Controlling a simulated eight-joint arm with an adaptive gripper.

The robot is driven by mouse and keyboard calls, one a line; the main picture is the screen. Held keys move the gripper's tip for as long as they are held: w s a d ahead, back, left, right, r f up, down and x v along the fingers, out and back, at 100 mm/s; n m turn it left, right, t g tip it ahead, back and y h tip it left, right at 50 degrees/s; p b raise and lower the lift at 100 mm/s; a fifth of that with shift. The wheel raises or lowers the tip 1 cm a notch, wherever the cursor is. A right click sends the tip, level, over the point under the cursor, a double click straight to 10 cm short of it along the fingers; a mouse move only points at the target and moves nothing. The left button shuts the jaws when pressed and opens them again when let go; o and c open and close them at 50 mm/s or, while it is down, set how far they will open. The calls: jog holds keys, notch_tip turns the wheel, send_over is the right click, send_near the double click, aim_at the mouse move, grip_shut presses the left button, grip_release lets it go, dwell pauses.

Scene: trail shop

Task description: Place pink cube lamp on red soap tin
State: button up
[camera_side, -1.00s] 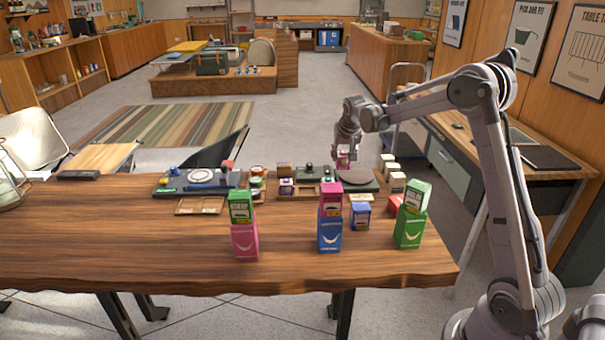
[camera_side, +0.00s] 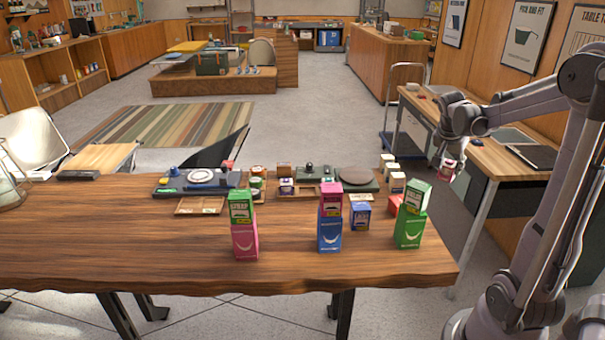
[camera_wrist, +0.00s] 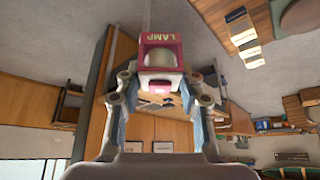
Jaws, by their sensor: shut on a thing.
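My gripper (camera_side: 450,158) is shut on the pink cube lamp (camera_side: 447,168) and holds it in the air beyond the table's right end. In the wrist view the lamp (camera_wrist: 160,52) is a pink box marked LAMP with a pale front, between the fingers of my gripper (camera_wrist: 160,84). A red box-like thing (camera_side: 395,204) on the table, partly hidden behind green boxes, may be the red soap tin; its label cannot be read. My gripper is above it and to its right, well apart.
Stacked boxes stand along the table (camera_side: 130,235): green on pink (camera_side: 245,241), pink on blue (camera_side: 329,235), and green on green (camera_side: 409,229). A blue box (camera_side: 360,216) stands between. Small boxes and trays line the back. The table's left front is clear.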

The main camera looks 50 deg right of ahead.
jog(key=w+a+f, duration=0.1)
jog(key=w+f, duration=0.1)
jog(key=w, duration=0.1)
jog(key=w+a+f, duration=0.1)
jog(key=w+f, duration=0.1)
jog(key=w, duration=0.2)
jog(key=w+f, duration=0.3)
jog(key=shift+w+a, duration=0.4)
jog(key=shift+f, duration=2)
jog(key=shift+f, duration=0.1)
jog(key=o, duration=1.2)
